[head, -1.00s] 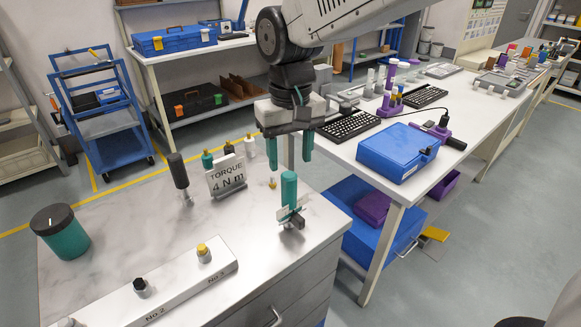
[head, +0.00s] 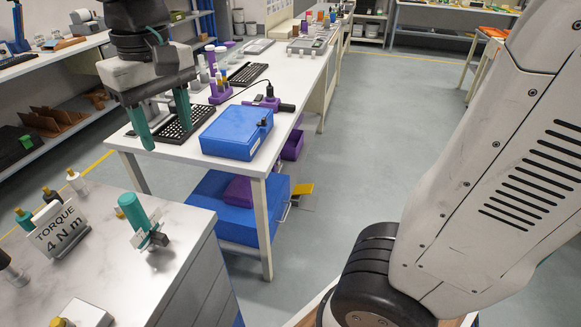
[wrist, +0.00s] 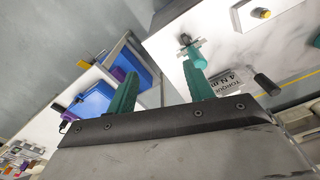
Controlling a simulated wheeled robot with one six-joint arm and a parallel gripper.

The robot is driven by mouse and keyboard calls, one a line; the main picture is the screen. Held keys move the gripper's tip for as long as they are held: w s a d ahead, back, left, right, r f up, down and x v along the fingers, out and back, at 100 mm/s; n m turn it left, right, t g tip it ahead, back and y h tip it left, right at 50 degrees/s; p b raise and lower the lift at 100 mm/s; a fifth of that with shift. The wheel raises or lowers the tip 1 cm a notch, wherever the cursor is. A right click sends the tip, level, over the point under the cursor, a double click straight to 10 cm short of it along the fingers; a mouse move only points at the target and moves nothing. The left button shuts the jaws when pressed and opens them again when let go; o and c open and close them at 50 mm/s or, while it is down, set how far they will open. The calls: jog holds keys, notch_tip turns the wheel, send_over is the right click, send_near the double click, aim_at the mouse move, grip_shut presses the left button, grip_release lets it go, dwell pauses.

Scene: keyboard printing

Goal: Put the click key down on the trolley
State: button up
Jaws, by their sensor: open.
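A teal-handled tool, which looks like the click key (head: 133,211), stands tilted on the marble-look top of a drawer unit (head: 187,240), which appears to be the trolley. It has a metal bracket-like part at its lower end, near the top's right edge. It also shows in the wrist view (wrist: 194,48), beyond one finger. My gripper (head: 161,131) is open with nothing between its teal fingers. It hangs above and to the right of the tool, apart from it, in front of the white bench. Both fingers (wrist: 160,72) show spread in the wrist view.
A sign reading "TORQUE 4 N m" (head: 60,228) and several small capped pieces stand left of the tool. A blue case (head: 236,132) and a black keyboard (head: 184,122) lie on the white bench (head: 130,143). Open floor (head: 365,130) lies to the right.

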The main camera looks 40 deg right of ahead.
jog(key=s+d+f+m, duration=0.1)
jog(key=s+d+f, duration=0.2)
jog(key=s+d, duration=0.3)
jog(key=s+d+f+m+t, duration=0.1)
jog(key=s+d+f, duration=0.3)
jog(key=s+d, duration=0.3)
jog(key=s, duration=0.2)
jog(key=shift+s+m, duration=0.3)
jog(key=shift+d, duration=0.1)
